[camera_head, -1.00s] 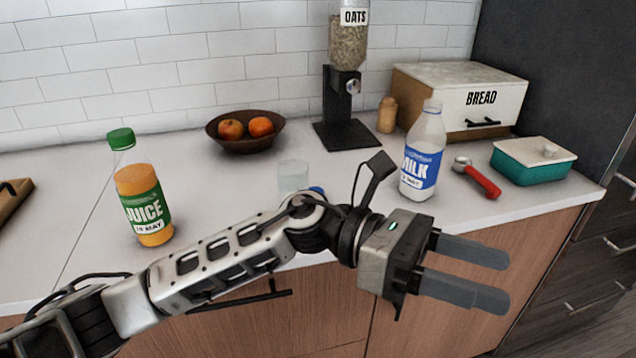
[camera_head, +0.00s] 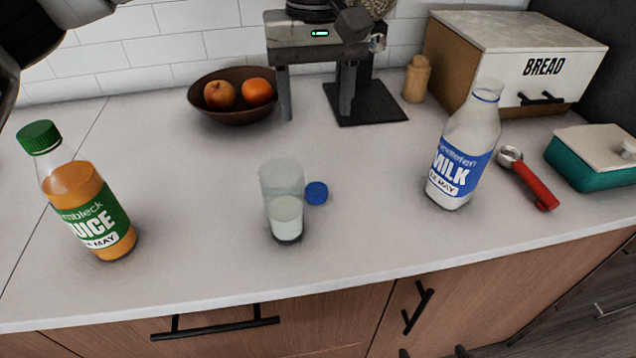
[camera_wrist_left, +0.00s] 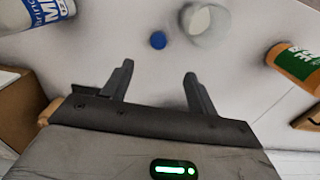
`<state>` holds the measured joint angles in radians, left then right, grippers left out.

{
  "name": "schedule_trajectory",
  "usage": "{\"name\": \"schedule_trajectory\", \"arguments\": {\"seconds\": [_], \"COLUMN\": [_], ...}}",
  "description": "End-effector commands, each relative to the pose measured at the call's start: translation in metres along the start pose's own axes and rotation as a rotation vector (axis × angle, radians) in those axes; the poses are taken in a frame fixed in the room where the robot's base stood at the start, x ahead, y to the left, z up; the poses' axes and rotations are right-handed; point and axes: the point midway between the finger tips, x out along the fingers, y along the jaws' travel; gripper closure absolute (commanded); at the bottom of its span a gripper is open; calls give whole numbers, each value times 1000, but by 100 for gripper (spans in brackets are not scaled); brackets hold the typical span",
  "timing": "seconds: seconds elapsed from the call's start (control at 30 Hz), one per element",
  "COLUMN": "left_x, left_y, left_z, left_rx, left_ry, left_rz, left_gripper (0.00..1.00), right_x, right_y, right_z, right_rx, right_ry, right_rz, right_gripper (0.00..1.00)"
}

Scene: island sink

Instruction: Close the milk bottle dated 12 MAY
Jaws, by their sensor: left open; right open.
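The milk bottle (camera_head: 465,150) stands upright on the counter at the right, with a blue label whose date ends in MAY; the day is hard to read. Its mouth has no cap. It also shows at the upper left of the left wrist view (camera_wrist_left: 42,14). A blue cap (camera_head: 316,193) lies on the counter beside a glass; it also shows in the left wrist view (camera_wrist_left: 158,40). My left gripper (camera_head: 316,115) is open and empty, fingers pointing down, above the counter behind the cap. Two dark tips at the bottom edge appear to be my right gripper (camera_head: 433,352), open and empty.
A glass with some milk (camera_head: 285,215) stands close left of the cap. A capped juice bottle (camera_head: 90,205) is at the left.

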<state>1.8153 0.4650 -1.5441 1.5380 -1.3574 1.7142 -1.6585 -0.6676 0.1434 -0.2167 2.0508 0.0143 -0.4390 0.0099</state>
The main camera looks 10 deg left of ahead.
Motion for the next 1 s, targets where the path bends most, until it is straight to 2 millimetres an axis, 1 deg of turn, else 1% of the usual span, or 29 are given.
{"name": "schedule_trajectory", "arguments": {"seconds": [0.07,0.17,0.5,0.6,0.73,1.0], "left_x": [3,14,84,98,107,108], "left_y": [0,0,0,0,1,1], "left_z": [0,0,1,0,1,0], "left_rx": [-1,-1,0,-1,-1,0], "left_ry": [-2,-3,-5,-3,-3,-2], "left_rz": [-1,-2,-2,0,1,2], "left_gripper": [41,41,41,41,41,41], "right_x": [-1,-2,-4,-4,-3,-2], "right_y": [-1,-1,2,3,4,4], "right_z": [4,3,-7,-10,-10,-6], "right_rx": [1,1,-9,-12,-13,-12], "right_ry": [-9,-10,4,8,7,-1], "right_rz": [-1,-1,2,4,6,7], "right_gripper": [17,17,17,17,17,17]}}
